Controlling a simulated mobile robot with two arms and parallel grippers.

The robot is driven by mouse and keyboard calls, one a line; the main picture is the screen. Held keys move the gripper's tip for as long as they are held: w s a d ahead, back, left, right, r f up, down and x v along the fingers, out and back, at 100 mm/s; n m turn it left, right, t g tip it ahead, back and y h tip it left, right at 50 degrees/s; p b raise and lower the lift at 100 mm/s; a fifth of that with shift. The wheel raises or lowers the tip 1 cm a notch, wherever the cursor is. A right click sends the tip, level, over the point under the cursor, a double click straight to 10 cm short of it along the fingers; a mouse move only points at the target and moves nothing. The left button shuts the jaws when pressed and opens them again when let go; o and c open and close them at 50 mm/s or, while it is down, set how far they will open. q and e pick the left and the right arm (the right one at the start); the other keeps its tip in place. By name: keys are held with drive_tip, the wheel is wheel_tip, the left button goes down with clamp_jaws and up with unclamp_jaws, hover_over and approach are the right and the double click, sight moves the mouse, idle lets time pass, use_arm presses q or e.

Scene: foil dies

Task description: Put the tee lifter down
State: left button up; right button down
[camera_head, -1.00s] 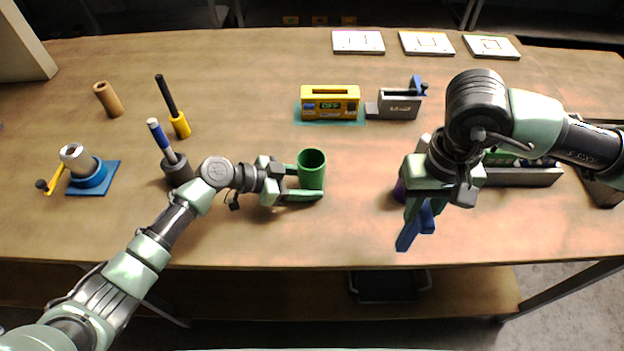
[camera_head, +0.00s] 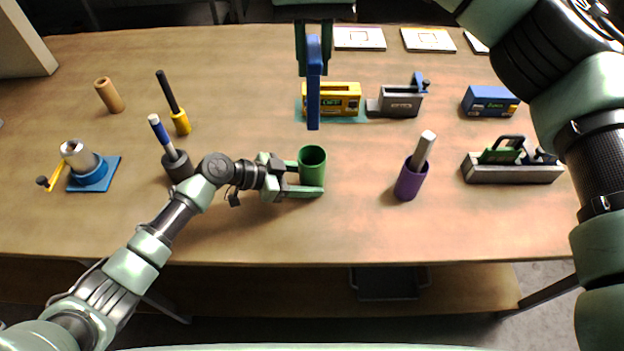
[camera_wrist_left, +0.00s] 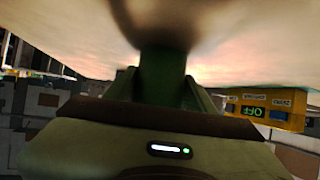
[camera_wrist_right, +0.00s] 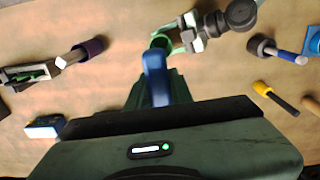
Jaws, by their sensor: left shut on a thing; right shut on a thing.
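A blue bar-shaped tool (camera_head: 313,95), which I take to be the tee lifter, is in my right gripper (camera_head: 314,48). The gripper is shut on its upper part, and the blue bar hangs down, its lower end above and behind the green cup (camera_head: 312,155) in the head view. The tool also shows in the right wrist view (camera_wrist_right: 156,75), reaching toward the green cup (camera_wrist_right: 160,41). My left gripper (camera_head: 318,180) is shut on the green cup, which stands upright on the table. The inside of the cup looks empty.
A purple cup (camera_head: 409,184) with a pale-handled tool stands to the right. A dark holder (camera_head: 178,167) with a blue-handled tool is at left. A yellow device (camera_head: 345,98) and a grey block (camera_head: 400,104) stand behind. The table between green and purple cups is clear.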

sight(313, 92)
wheel_tip(313, 92, down, 18)
drive_tip(key=shift+r, duration=0.15)
idle(0.3)
drive_tip(key=shift+f, duration=0.6)
drive_tip(key=c, duration=1.2)
unclamp_jaws()
drive_tip(key=shift+c, duration=0.2)
wheel_tip(313, 92, up, 13)
drive_tip(key=shift+r, duration=0.1)
